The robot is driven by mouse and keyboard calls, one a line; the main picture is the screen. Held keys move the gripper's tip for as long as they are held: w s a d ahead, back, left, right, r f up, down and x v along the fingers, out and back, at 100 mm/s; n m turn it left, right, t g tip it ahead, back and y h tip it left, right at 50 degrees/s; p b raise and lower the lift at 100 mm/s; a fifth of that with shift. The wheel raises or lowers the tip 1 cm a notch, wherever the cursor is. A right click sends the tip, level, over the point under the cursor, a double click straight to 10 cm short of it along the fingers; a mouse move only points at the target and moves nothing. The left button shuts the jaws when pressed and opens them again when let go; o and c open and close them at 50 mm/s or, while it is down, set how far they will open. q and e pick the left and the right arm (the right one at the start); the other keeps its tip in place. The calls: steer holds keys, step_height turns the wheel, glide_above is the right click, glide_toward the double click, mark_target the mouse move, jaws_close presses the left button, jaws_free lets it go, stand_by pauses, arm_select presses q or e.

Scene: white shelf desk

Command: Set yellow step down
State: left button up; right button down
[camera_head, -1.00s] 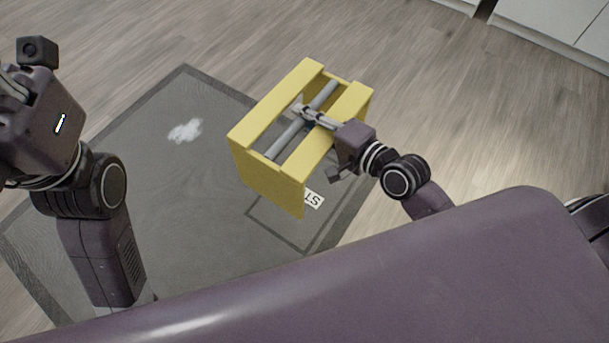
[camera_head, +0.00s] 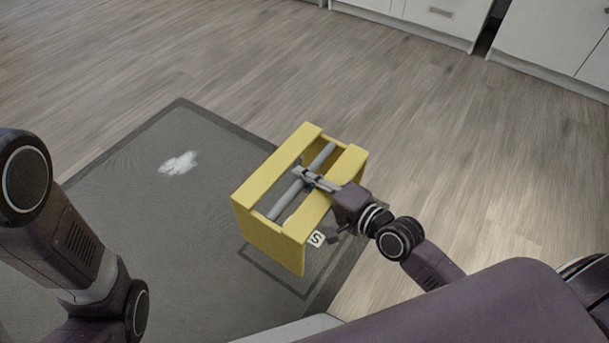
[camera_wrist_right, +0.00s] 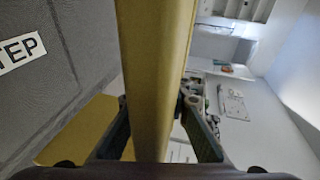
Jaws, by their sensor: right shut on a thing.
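The yellow step (camera_head: 270,237) is a two-board stool with a grey bar (camera_head: 287,199) between its boards. It is right of centre in the head view, upright over the right part of the grey mat. My right gripper (camera_head: 312,179) is shut on the step's near board; in the right wrist view the yellow board (camera_wrist_right: 155,75) runs between the two fingers. The mat has an outlined rectangle (camera_head: 262,268) with a white label (camera_head: 317,239), partly hidden by the step. Whether the step's feet touch the mat is unclear. My left gripper is out of view; only left arm links show.
The grey mat (camera_head: 110,190) lies on a wood floor (camera_head: 220,60) and bears a white smudge (camera_head: 180,163). White cabinets (camera_head: 425,15) stand at the back right. The floor between mat and cabinets is clear.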

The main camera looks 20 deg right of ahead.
steer(key=shift+w+f+b, duration=0.1)
steer(key=shift+f+b, duration=0.2)
steer(key=shift+f, duration=0.3)
step_height(320, 180, down, 5)
steer(key=b, duration=0.4)
steer(key=c, duration=2.2)
jaws_free()
steer(key=shift+f, duration=0.35)
steer(key=o, duration=0.4)
